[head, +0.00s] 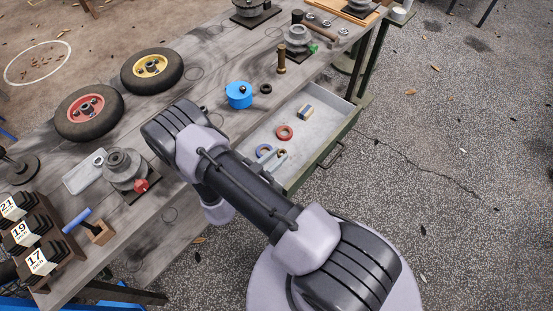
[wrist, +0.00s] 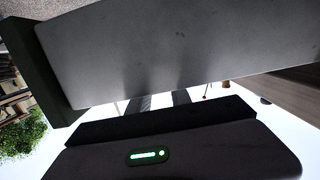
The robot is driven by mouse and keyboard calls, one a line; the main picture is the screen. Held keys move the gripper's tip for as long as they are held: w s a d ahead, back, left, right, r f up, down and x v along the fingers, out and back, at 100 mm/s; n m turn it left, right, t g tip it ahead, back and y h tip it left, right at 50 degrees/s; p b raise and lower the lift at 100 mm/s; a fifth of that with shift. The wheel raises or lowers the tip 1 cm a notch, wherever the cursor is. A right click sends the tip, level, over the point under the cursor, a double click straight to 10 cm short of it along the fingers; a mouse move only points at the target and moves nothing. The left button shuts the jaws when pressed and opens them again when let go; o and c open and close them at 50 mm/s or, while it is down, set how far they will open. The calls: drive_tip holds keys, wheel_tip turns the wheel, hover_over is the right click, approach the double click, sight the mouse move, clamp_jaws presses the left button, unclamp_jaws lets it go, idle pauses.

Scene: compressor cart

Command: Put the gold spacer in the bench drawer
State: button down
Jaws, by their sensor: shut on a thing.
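The bench drawer (head: 327,141) is pulled out at the bench's right side in the head view. My gripper (wrist: 159,101) shows in the wrist view as two dark fingers, their tips hidden behind a pale grey panel (wrist: 190,50). In the head view my arm covers most of my gripper, and the part near the drawer's lower left is small. The gold spacer (head: 281,152) seems to be a small gold bit there, at the fingertips. It does not show in the wrist view. I cannot tell whether it touches the drawer floor.
A blue pot (head: 239,95), two wheels (head: 152,71) and metal parts stand on the bench (head: 213,77).

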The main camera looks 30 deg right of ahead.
drive_tip(key=shift+r, duration=0.15)
drive_tip(key=shift+f+b, duration=0.5)
drive_tip(key=shift+f, duration=0.1)
drive_tip(key=c, duration=1.2)
unclamp_jaws()
